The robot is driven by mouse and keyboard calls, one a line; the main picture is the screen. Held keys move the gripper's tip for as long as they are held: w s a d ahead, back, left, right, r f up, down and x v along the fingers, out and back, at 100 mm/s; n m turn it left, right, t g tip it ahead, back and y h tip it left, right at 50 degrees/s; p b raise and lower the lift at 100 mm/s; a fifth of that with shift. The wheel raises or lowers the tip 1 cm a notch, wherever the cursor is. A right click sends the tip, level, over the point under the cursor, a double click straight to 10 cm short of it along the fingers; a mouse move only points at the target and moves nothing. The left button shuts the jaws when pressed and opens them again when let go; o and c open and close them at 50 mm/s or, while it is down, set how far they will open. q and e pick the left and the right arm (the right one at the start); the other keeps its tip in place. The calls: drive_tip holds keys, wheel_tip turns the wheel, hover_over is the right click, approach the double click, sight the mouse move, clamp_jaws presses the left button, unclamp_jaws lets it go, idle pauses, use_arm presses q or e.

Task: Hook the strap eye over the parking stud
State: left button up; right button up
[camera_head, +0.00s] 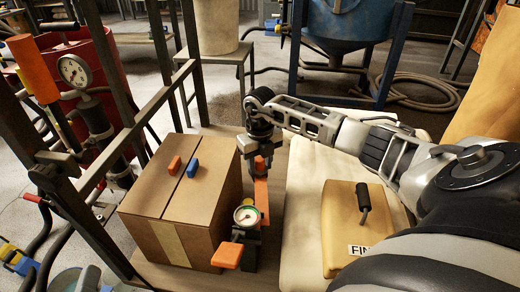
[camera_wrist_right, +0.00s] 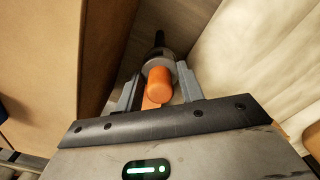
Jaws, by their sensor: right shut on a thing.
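My right gripper (camera_head: 262,158) points down between the cardboard box and the pale sack, its fingertips partly hidden. In the right wrist view its two fingers (camera_wrist_right: 160,90) are closed around an orange cylindrical piece (camera_wrist_right: 159,84). A grey round collar (camera_wrist_right: 158,62) and a dark rod (camera_wrist_right: 159,38) show just beyond that piece. An orange strip (camera_head: 262,197) hangs below the gripper, behind a pressure gauge (camera_head: 247,215) on a dark fitting with an orange lever (camera_head: 228,256). I cannot single out the strap eye or the parking stud for certain. My left gripper is not in view.
The cardboard box (camera_head: 168,225), with an orange and a blue piece on top, stands close left of the gripper. A tan block with a black handle (camera_head: 350,225) lies right, on the pale sack (camera_head: 300,240). A dark metal frame (camera_head: 115,147) rises at left.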

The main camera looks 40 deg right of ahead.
sight(260, 159)
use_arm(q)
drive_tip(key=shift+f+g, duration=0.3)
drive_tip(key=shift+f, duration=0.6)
use_arm(e)
drive_tip(key=o, duration=1)
drive_tip(key=shift+f, duration=0.1)
wheel_tip(260, 159, up, 4)
drive_tip(key=shift+f+p, duration=0.1)
drive_tip(key=shift+p, duration=0.9)
use_arm(q)
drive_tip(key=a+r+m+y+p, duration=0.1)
drive_tip(key=p, duration=0.3)
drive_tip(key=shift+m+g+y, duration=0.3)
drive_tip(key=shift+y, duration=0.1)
use_arm(e)
wheel_tip(260, 159, up, 12)
drive_tip(key=shift+r, duration=0.2)
